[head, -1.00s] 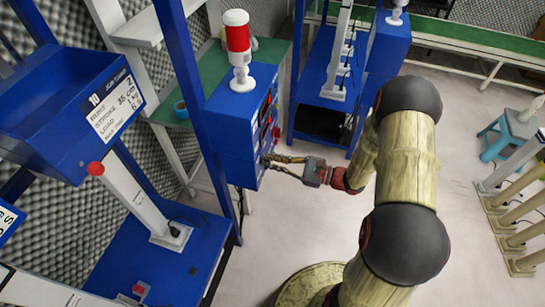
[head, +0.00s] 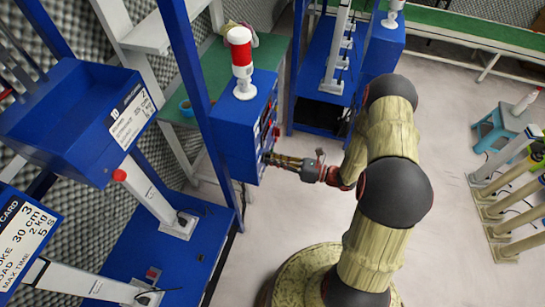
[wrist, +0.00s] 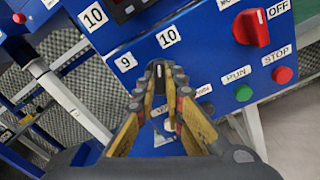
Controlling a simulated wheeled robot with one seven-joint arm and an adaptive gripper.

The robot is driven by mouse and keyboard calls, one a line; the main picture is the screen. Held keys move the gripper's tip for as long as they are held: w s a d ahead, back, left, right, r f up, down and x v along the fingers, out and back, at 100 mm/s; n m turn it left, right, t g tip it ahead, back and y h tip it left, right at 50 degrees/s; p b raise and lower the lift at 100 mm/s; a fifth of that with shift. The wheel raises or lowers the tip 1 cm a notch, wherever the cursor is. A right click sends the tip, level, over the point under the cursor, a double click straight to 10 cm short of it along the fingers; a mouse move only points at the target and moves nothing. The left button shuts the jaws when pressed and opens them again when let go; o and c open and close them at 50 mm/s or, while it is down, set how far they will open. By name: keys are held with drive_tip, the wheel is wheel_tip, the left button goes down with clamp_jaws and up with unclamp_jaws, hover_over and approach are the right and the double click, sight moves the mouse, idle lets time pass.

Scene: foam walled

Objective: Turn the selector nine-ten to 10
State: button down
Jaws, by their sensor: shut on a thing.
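The selector nine-ten (wrist: 158,69) is a small dark knob on the blue control box (head: 228,125). Above it in the wrist view are a "9" label (wrist: 125,62) at its left and a "10" label (wrist: 168,37) at its upper right. My gripper (wrist: 158,78) is shut on the knob, its yellow-sided fingers on either side. The fingers hide most of the knob, so I cannot tell exactly where it points. In the head view my gripper (head: 268,158) reaches the box's right face from the right.
Right of the selector are a red rotary switch (wrist: 251,27) near an "OFF" label, a green RUN button (wrist: 243,92) and a red STOP button (wrist: 282,74). A red-and-white beacon (head: 240,50) tops the box. A blue post (head: 195,100) stands left of it.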

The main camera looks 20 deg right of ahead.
drive_tip(key=shift+m, duration=0.4)
drive_tip(key=c, duration=1.9)
unclamp_jaws()
drive_tip(key=shift+d, duration=0.1)
drive_tip(key=v, duration=1.2)
